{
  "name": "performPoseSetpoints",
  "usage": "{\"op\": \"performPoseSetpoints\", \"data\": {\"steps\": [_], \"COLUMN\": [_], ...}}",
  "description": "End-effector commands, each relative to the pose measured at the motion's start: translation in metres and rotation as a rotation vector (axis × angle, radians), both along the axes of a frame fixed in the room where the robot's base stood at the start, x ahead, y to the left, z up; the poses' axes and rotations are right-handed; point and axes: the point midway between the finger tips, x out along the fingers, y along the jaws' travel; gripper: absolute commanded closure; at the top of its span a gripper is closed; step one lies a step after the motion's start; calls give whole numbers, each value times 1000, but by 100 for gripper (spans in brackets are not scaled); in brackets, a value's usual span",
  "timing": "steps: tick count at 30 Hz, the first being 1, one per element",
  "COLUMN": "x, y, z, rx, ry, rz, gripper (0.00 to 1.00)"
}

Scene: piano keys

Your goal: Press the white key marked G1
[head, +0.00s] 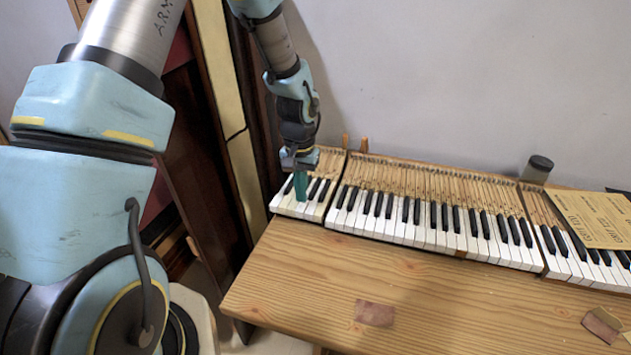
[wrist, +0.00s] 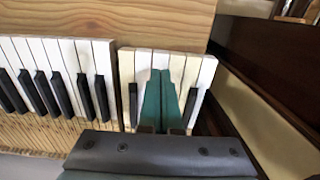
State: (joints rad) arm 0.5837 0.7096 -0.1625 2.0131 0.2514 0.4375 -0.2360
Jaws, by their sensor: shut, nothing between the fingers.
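The short key section (head: 312,211) at the left end of the keyboard holds several white keys and black keys. It also shows in the wrist view, where a white key (wrist: 143,64) lies beside my fingers. No G1 marking is legible, so I cannot tell which key carries it. My gripper (head: 301,198) points down over this section, its green fingers shut and empty. In the wrist view the fingertips (wrist: 161,72) are over the white keys near the section's middle, between black keys. They hide part of the keys beneath. I cannot tell whether they touch a key.
A long middle key section (head: 440,243) lies right of the short one, across a narrow gap. A dark-lidded jar (head: 537,170) and yellow papers (head: 590,218) are at the right. The wooden table (head: 330,275) is mostly bare in front. A wall stands behind.

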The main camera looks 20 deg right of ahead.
Motion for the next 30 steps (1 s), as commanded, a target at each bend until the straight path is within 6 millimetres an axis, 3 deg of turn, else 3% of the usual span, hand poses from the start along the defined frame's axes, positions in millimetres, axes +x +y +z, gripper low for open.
{"op": "performPoseSetpoints", "data": {"steps": [14, 30], "x": [0, 0], "y": [0, 0], "z": [-2, -23], "rx": [0, 1], "ry": [0, 1], "rz": [0, -1], "gripper": [100, 100]}}
